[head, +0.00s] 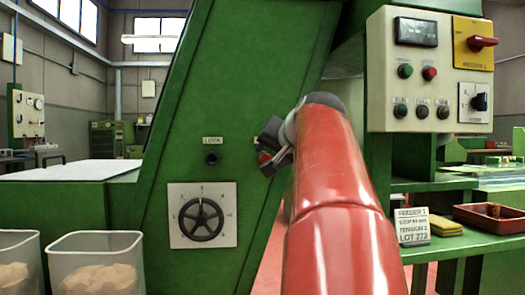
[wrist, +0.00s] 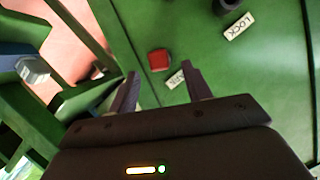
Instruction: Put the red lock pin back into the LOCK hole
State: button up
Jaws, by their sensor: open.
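The red lock pin (wrist: 159,59) shows as a red square head against the green panel, just beyond and between my fingertips in the wrist view. A small label (wrist: 175,79) beside it is partly hidden by a finger. In the head view a bit of red pin (head: 264,158) shows at my fingers. My gripper (wrist: 160,72) is open, its fingers either side of the pin's line; contact cannot be told. It also shows in the head view (head: 267,148). The dark LOCK hole (head: 212,158) sits under the LOCK label (head: 212,140), left of my gripper, and looks empty.
A black handwheel on a white dial plate (head: 202,215) sits below the LOCK hole. Two clear bins (head: 98,245) of corks stand at lower left. A control box (head: 430,70) and a red tray (head: 490,215) are at right. The panel between pin and hole looks clear.

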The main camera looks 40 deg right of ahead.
jog(key=shift+x, duration=1.55)
grip_shut()
jog(key=shift+s+a+b, duration=0.3)
jog(key=shift+s+a, duration=0.1)
jog(key=shift+s, duration=0.2)
jog(key=shift+s+a+b, duration=0.25)
jog(key=shift+s+a, duration=0.15)
jog(key=shift+s, duration=0.3)
jog(key=shift+s+a+b, duration=0.3)
jog(key=shift+s+a, duration=0.15)
jog(key=shift+s, duration=0.2)
jog(key=shift+s+a+b, duration=0.25)
jog(key=shift+s+a, duration=0.15)
jog(key=shift+s, duration=0.3)
jog(key=s+a, duration=0.1)
jog(key=s+a+b, duration=0.1)
jog(key=s, duration=0.1)
jog(key=shift+s, duration=0.2)
